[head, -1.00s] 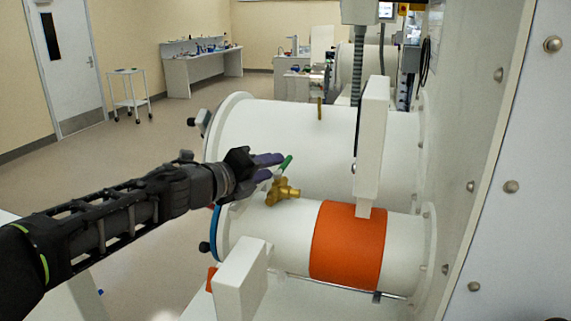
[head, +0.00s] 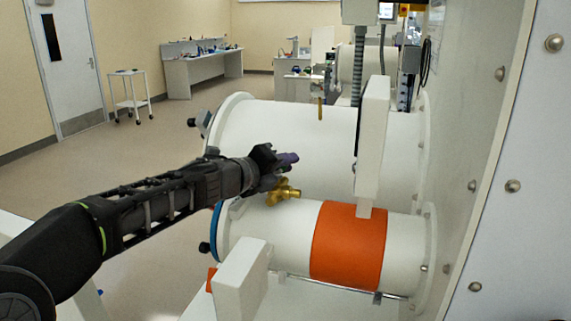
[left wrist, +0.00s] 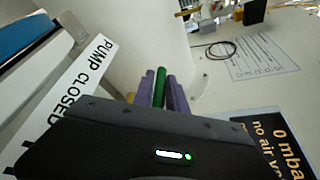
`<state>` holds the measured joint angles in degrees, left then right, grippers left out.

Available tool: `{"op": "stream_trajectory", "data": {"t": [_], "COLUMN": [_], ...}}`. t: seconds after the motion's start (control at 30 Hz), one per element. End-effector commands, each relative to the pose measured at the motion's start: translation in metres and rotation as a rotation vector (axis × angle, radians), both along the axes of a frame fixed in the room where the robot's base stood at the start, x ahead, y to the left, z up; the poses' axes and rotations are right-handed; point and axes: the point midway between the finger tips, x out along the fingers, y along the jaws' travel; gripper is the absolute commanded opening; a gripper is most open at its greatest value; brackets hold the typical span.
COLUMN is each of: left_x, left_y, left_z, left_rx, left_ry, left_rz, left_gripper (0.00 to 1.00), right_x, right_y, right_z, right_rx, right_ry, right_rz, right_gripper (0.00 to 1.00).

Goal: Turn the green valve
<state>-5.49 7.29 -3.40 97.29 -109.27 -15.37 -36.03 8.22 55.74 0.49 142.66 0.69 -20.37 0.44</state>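The green valve has a brass body (head: 284,190) on top of the nearer white cylinder. Its green handle (left wrist: 160,88) shows in the left wrist view between the two purple fingers. In the head view the handle is hidden behind my left gripper (head: 280,168). The fingers lie close along both sides of the handle with no clear gap, so the gripper looks shut on it. The handle's angle is hard to tell. My right gripper is in neither view.
The nearer cylinder (head: 270,232) has an orange band (head: 348,245). A larger white cylinder (head: 270,125) lies behind it. A white upright bar (head: 372,140) stands to the right. A "PUMP CLOSED" label (left wrist: 82,80) and a dark "0 mbar" sign (left wrist: 285,140) flank the fingers in the wrist view.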

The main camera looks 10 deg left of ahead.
Motion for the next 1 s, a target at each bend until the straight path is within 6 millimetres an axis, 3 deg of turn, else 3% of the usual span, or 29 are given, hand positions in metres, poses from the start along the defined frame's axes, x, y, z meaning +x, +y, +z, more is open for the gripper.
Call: {"op": "stream_trajectory", "data": {"t": [0.2, 1.0], "left_x": [-0.0002, -0.0002], "left_y": [0.0001, 0.0003], "left_z": [0.0, -0.0003], "left_rx": [0.0, 0.0], "left_ry": [0.0, 0.001], "left_rz": [0.0, 0.001], "left_gripper": [0.0, 0.0], "right_x": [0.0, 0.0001], "right_y": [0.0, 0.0], "right_z": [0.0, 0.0], "right_rx": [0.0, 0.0], "right_ry": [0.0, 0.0], "right_rz": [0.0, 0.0], "right_gripper": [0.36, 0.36]}}
